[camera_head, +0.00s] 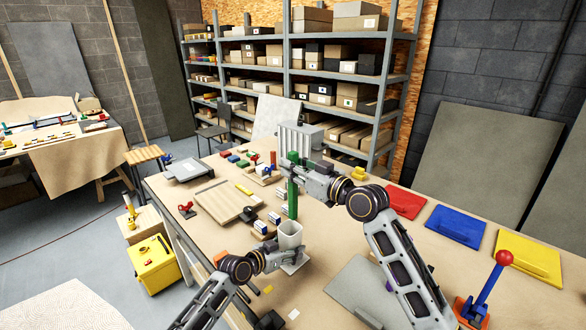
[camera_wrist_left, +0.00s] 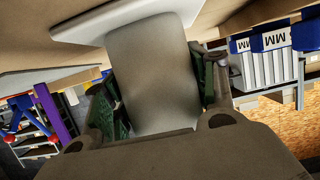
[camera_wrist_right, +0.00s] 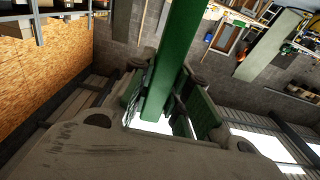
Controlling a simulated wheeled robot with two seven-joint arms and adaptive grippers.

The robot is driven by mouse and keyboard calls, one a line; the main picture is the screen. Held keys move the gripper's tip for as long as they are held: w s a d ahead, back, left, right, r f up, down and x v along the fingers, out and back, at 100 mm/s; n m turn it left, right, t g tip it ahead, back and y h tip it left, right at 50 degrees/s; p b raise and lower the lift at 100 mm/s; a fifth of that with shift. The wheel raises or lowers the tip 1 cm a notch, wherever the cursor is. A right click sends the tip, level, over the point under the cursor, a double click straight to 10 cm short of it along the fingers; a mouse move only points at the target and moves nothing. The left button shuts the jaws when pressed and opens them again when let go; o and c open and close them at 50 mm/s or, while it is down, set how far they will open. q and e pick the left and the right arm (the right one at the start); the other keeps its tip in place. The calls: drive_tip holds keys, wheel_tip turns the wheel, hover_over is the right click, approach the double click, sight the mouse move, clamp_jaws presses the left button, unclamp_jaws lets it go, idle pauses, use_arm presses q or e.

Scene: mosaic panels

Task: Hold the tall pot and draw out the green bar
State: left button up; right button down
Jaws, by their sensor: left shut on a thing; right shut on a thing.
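The tall pot (camera_head: 290,237) is a pale grey cylinder standing upright on a light plate (camera_head: 298,267) on the workbench. My left gripper (camera_head: 284,257) is shut around the pot's side; in the left wrist view the pot (camera_wrist_left: 155,75) sits between both fingers. The green bar (camera_head: 292,200) is upright above the pot. My right gripper (camera_head: 294,170) is shut on its upper part; the bar (camera_wrist_right: 172,60) also passes between the fingers in the right wrist view. The bar's lower end appears at about the pot's rim; I cannot tell whether it is still inside.
A wooden board (camera_head: 222,201) and small blue-and-white blocks lie left of the pot. Red (camera_head: 404,203), blue (camera_head: 455,226) and yellow (camera_head: 528,258) panels lie at right. A grey sheet (camera_head: 362,285) lies in front. A red-knobbed lever (camera_head: 487,285) stands at the right front.

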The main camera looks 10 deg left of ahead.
drive_tip(key=shift+r, duration=4.5)
drive_tip(key=shift+s+d, duration=0.1)
drive_tip(key=shift+d, duration=0.1)
drive_tip(key=v, duration=1.3)
drive_tip(key=shift+s+d, duration=0.2)
drive_tip(key=shift+d, duration=0.05)
use_arm(q)
drive_tip(key=o, duration=1.1)
drive_tip(key=shift+o, duration=0.2)
drive_tip(key=shift+s+a, duration=0.1)
drive_tip(key=shift+v, duration=5.85)
